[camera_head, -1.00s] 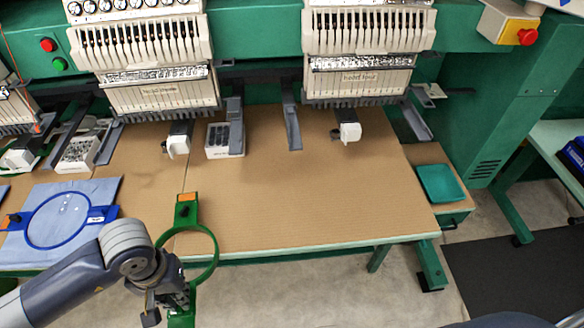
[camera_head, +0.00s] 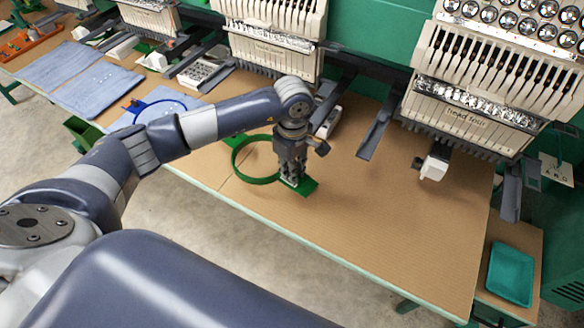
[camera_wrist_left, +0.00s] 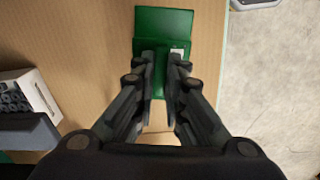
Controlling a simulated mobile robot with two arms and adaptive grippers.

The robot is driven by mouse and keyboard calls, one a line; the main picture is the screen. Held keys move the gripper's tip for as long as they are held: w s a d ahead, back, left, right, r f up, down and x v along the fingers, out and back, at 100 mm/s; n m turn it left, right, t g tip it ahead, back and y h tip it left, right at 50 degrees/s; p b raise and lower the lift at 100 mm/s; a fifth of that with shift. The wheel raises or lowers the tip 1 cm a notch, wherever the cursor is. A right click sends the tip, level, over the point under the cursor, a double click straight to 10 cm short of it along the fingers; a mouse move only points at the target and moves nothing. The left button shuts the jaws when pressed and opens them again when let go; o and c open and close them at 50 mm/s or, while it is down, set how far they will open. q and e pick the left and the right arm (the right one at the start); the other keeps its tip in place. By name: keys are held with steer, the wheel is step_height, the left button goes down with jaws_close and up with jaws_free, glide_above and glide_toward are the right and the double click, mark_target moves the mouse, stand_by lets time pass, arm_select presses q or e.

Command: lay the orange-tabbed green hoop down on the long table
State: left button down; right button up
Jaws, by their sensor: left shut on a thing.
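My left gripper (camera_head: 290,180) points down and is shut on the hoop's near tab. In the left wrist view the gripper fingers (camera_wrist_left: 164,62) close on the green tab (camera_wrist_left: 163,24), above the tan tabletop. My right gripper is not in view.
Embroidery machine heads (camera_head: 475,95) overhang the table's back, with grey arms (camera_head: 374,134) reaching forward. A blue hoop (camera_head: 138,105) on blue cloth lies to the left. A teal tray (camera_head: 511,274) sits at right. Bare tabletop lies right of my gripper.

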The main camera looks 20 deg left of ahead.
arm_select(q)
step_height(320, 180, down, 2)
steer(key=shift+d+b, duration=0.15)
steer(key=shift+b, duration=0.25)
steer(key=shift+f+b, duration=0.35)
steer(key=shift+f, duration=0.4)
steer(key=shift+f+b, duration=0.95)
steer(key=shift+f, duration=0.1)
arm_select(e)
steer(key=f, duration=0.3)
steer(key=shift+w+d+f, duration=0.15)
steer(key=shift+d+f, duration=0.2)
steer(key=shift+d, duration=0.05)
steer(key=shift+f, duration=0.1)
arm_select(q)
steer(key=shift+f+b, duration=0.1)
steer(key=shift+b, duration=0.2)
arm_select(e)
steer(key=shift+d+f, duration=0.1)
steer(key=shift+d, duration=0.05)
arm_select(q)
steer(key=c, duration=1.6)
jaws_free()
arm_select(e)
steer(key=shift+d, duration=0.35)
